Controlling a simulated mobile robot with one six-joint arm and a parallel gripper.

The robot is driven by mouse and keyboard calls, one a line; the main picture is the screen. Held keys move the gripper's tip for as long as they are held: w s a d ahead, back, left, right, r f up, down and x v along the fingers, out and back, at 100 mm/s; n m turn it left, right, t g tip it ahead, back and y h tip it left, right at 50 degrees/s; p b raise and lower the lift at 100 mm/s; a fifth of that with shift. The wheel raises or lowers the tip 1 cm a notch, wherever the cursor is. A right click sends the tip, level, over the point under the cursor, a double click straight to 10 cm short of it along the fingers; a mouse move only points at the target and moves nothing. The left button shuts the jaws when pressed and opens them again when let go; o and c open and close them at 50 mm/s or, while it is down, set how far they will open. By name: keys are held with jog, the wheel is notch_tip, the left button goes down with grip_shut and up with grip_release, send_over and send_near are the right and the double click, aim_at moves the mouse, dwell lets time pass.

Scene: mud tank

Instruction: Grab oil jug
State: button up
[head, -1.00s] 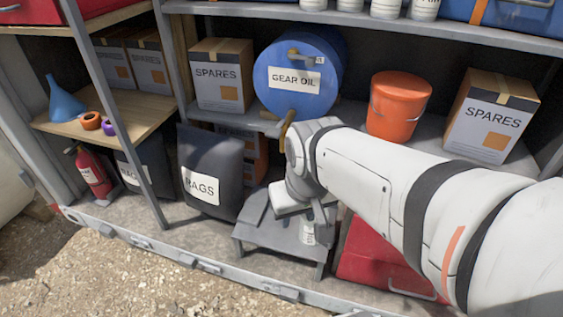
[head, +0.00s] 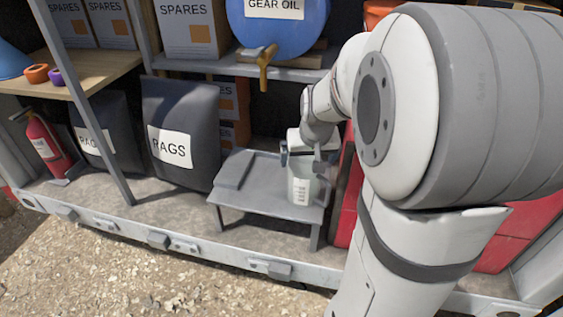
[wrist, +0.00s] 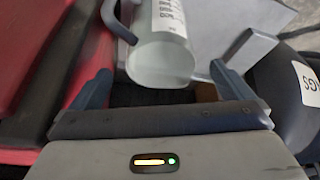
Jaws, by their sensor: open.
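The oil jug (head: 302,188) is a pale translucent jug with a printed scale. It stands on a low grey step stool (head: 262,196) under the shelf. In the wrist view the jug (wrist: 162,58) shows between my finger tips, with its handle to the left. My gripper (head: 303,158) is open at the jug's upper part, one finger on each side of it. In the wrist view my gripper (wrist: 162,76) has gaps beside the jug; I cannot tell whether either finger touches it.
A blue gear oil drum (head: 280,28) with a brass tap (head: 265,62) lies on the shelf above. A dark rags bag (head: 180,125) stands left of the stool. A red box (head: 346,205) is close on the right. Bare gravel (head: 130,270) lies in front.

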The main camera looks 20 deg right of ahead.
aim_at(310, 185)
jog(key=b+x, duration=0.3)
jog(key=x, duration=0.6)
jog(key=c, duration=0.9)
